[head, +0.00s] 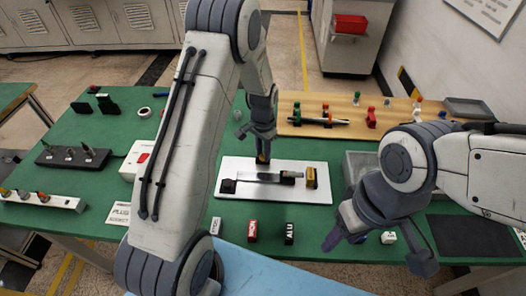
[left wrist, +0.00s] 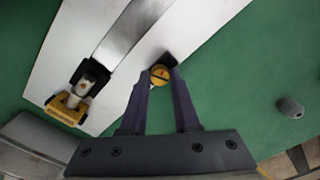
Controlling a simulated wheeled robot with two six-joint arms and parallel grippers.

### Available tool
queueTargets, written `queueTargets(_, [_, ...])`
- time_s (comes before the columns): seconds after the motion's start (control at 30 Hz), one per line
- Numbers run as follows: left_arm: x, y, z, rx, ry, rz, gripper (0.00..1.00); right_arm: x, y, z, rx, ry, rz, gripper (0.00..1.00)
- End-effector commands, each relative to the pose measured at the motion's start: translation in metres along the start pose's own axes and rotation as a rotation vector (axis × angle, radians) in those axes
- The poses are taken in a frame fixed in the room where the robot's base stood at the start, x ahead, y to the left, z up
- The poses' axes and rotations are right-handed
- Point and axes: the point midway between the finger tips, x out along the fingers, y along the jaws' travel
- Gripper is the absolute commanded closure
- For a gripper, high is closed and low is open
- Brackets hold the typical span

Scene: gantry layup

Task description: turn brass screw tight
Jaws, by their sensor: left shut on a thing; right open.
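The brass screw (left wrist: 160,75) shows in the left wrist view as a round yellow head with a dark slot, beside a black block at the edge of the white board (head: 224,176). My left gripper (left wrist: 160,77) has its fingertips on both sides of this head and is shut on it. In the head view my left gripper (head: 263,155) points down at the board's back edge, and its fingers hide most of the screw. My right gripper (head: 384,244) is open and empty above the table's front right.
On the board lie a metal bar (head: 255,178) and a yellow block (head: 311,178). Labelled blocks, red (head: 252,230) and black (head: 289,233), stand in front. A wooden board (head: 350,108) with several tools is behind. A grey bin (head: 360,165) stands right.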

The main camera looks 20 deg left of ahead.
Motion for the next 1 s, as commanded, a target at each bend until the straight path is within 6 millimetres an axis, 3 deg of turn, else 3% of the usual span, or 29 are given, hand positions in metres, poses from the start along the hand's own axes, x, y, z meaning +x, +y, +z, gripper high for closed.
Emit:
queueTargets(0.4, [-0.0011,-0.0004,-0.0002,0.223,0.001,-0.001,1.0,-0.0027,-0.0002,-0.0002,0.0,0.0,0.0,0.5])
queueTargets(1.0, [-0.001,-0.0007,-0.0001,0.266,0.001,-0.001,1.0,-0.003,-0.0002,-0.0002,0.0,0.0,0.0,0.5])
